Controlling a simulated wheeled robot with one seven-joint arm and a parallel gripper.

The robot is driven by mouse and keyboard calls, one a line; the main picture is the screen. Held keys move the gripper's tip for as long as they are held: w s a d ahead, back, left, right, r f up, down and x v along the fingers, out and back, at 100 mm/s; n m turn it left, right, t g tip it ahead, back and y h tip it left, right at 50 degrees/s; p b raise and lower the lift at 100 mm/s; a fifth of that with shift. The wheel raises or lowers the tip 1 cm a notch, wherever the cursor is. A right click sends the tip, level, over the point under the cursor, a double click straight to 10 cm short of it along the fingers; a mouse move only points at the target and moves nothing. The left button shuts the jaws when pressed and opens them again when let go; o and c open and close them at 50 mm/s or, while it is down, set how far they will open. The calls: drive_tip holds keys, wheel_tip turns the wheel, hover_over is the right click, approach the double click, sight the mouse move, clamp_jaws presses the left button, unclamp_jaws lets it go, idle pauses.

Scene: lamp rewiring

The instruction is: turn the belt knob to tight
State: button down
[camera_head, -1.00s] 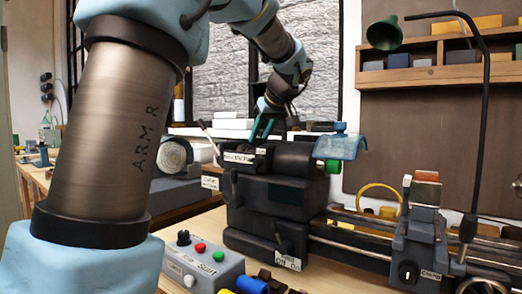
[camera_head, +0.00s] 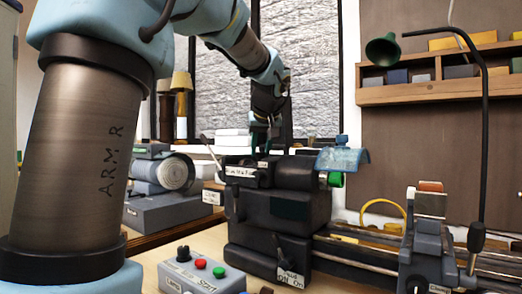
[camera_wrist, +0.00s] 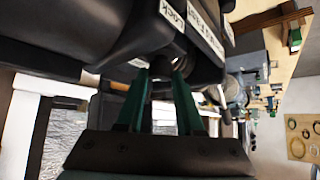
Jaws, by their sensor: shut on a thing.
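My gripper (camera_head: 262,142) reaches down onto the back of the dark lathe headstock (camera_head: 285,208). In the wrist view its two teal fingers (camera_wrist: 162,80) are shut on a small dark part between their tips, which I take to be the belt knob (camera_wrist: 162,87). Only a little of this knob shows, and I cannot tell how far it is turned. In the head view the fingers and the headstock top hide it. White labels sit close by on the housing; one in the wrist view (camera_wrist: 172,13) appears to read LOCK.
A grey switch box (camera_head: 200,277) with red and green buttons stands in front of the headstock. A blue guard (camera_head: 342,159) and green knob (camera_head: 335,179) are at its right. A black lamp arm (camera_head: 484,130) stands at right.

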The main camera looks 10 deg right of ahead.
drive_tip(key=c, duration=0.5)
unclamp_jaws()
drive_tip(key=shift+c, duration=0.2)
drive_tip(key=shift+s, duration=0.1)
drive_tip(key=b+v, duration=0.1)
drive_tip(key=v, duration=0.9)
drive_tip(key=shift+s+r+b, duration=0.2)
drive_tip(key=shift+r+b, duration=0.05)
drive_tip(key=shift+b, duration=0.1)
